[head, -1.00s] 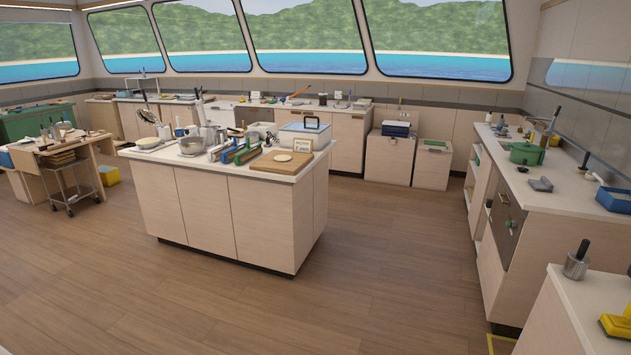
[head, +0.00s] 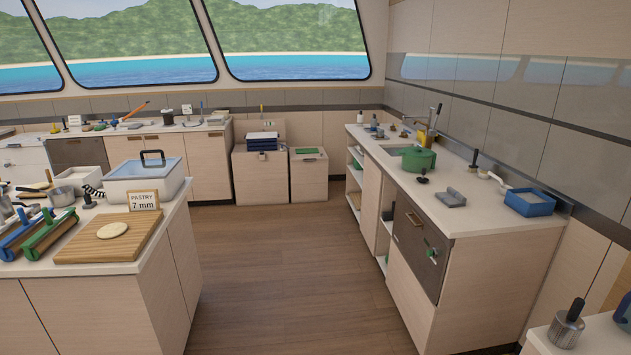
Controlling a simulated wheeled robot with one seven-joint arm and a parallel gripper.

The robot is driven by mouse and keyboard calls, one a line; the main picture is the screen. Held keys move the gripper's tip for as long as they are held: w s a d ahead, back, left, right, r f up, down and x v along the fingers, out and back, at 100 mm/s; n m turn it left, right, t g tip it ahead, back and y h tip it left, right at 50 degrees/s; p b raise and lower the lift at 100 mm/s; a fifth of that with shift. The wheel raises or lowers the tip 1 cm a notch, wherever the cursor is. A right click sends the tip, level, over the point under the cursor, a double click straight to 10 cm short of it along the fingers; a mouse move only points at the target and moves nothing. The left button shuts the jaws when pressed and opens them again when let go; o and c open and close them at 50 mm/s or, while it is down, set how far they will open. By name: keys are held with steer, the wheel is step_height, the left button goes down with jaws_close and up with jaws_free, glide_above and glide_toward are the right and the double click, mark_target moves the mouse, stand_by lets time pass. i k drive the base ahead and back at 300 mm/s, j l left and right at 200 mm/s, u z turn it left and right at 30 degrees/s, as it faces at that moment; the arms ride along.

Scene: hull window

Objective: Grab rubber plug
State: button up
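I cannot single out the rubber plug with certainty. A small dark piece with an upright knob (head: 422,176) stands on the right counter (head: 465,215), in front of the green pot (head: 418,159); it could be the plug, but it is too small to tell. Several other small items stand near the sink (head: 398,149) behind the pot, also too small to make out. My gripper is not in view.
A grey folded cloth (head: 451,198) and a blue tray (head: 529,202) lie on the right counter. The island (head: 90,310) with a cutting board (head: 110,238) stands at left. Open wooden floor (head: 275,280) lies between island and counter. Another counter corner (head: 590,335) juts in at lower right.

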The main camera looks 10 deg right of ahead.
mark_target(422, 179)
steer(key=i, duration=0.85)
steer(key=i+z, duration=0.15)
steer(key=i, duration=0.65)
steer(key=i+j, duration=0.15)
steer(key=i, duration=0.7)
steer(key=i+l+z, duration=0.15)
steer(key=i, duration=0.3)
steer(key=i+l+z, duration=0.2)
steer(key=i, duration=0.3)
steer(key=i+l+z, duration=0.15)
steer(key=i, duration=0.3)
steer(key=i+l+u, duration=0.1)
steer(key=i+l, duration=0.05)
steer(key=i, duration=0.1)
